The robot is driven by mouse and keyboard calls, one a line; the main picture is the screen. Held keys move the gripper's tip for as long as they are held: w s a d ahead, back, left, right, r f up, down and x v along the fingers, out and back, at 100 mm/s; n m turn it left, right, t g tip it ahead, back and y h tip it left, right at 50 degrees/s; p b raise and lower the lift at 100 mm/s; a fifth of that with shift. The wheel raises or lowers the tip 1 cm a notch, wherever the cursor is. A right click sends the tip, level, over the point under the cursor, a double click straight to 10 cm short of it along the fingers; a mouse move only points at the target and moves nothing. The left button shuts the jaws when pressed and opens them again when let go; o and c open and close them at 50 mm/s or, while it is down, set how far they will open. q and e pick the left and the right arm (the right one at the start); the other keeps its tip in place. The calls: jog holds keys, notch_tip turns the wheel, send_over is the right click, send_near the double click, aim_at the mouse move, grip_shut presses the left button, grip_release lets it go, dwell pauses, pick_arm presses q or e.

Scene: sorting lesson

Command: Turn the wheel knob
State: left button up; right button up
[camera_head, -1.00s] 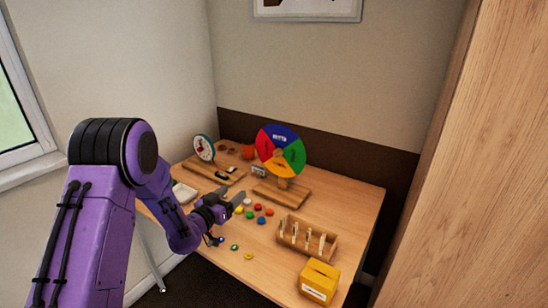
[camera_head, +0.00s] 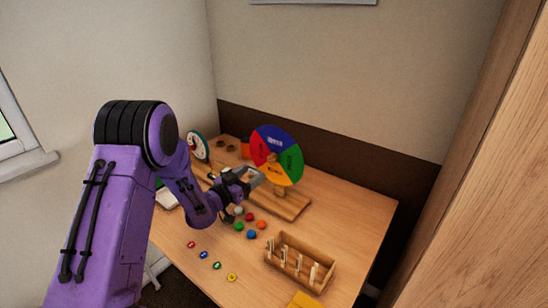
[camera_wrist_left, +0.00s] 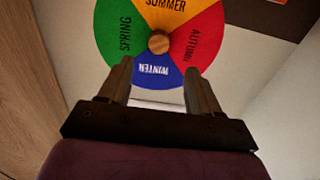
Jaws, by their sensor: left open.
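The season wheel (camera_head: 285,161), a disc of blue, green, orange and red quarters, stands upright on a wooden base (camera_head: 288,207) on the table. In the left wrist view the wheel (camera_wrist_left: 118,38) fills the top, with a round wooden knob (camera_wrist_left: 160,42) at its centre. My left gripper (camera_head: 258,174) is in front of the wheel, a little below its middle. Its jaws are open and empty. In the left wrist view its fingertips (camera_wrist_left: 158,68) stand apart, on either side of and below the knob; I cannot tell the gap in depth. My right gripper is out of view.
Several coloured pieces, one a red one (camera_head: 249,217), lie in front. A wooden rack (camera_head: 310,251) and a yellow box (camera_head: 304,300) are nearer. The table's right side (camera_head: 350,215) is clear.

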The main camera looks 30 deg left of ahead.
aim_at(271, 159)
pick_arm(q)
jog(key=w, duration=0.3)
jog(key=w+p, duration=0.1)
jog(key=w, duration=0.2)
jog(key=w+p, duration=0.1)
jog(key=w, duration=0.2)
jog(key=shift+d+r, duration=0.15)
jog(key=shift+d, duration=0.25)
jog(key=shift+r, duration=0.1)
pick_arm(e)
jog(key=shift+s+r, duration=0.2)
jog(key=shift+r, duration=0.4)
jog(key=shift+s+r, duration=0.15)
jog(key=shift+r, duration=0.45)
pick_arm(q)
jog(key=c, duration=1)
